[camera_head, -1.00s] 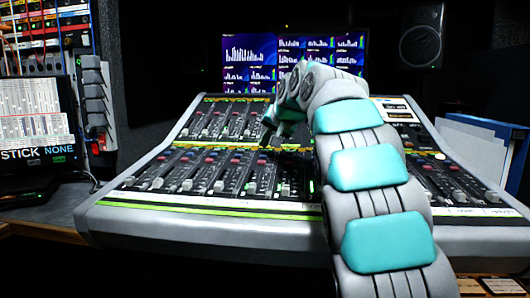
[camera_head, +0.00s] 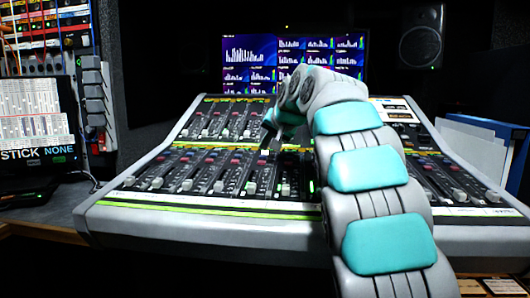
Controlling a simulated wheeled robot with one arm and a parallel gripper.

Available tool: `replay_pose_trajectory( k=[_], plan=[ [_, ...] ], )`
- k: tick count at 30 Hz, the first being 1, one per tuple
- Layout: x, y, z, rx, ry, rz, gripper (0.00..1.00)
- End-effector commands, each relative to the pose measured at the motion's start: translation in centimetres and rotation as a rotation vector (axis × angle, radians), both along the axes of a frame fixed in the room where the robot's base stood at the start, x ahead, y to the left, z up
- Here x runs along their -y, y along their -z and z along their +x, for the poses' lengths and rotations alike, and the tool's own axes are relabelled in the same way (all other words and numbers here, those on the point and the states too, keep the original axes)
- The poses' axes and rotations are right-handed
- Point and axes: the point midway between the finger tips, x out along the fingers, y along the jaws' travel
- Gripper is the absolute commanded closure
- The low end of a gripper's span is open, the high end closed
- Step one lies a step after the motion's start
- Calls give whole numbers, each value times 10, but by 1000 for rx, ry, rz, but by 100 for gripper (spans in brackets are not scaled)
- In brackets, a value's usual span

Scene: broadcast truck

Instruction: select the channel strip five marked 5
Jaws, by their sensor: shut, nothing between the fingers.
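The mixing console (camera_head: 120,217) stands in front of me, with an upper and a lower bank of channel strips (camera_head: 205,172). The strip numbers are too small to read, so I cannot tell which strip is marked 5. My gripper (camera_head: 270,147) is shut and empty, pointing down over the boundary between the two banks, near the middle of the console. I cannot tell whether its tips touch the surface. My arm hides the right-middle part of both banks.
Behind the console is a screen (camera_head: 250,62) with bar graphs, and a speaker (camera_head: 421,36) at the back right. A monitor reading "STICK NONE" (camera_head: 35,125) stands at the left. Blue and white folders (camera_head: 485,150) stand at the right. Space above the console's left half is clear.

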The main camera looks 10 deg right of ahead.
Motion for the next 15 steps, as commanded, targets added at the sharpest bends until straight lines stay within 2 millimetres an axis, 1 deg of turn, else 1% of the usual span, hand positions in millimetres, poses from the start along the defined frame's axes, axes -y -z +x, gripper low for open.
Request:
replay_pose_trajectory(
  k=[10, 15],
  plan=[
    [0, 1, 0, -1, -1, 0, 100],
    [0, -5, 0, 0, 0, 0, 100]
  ],
)
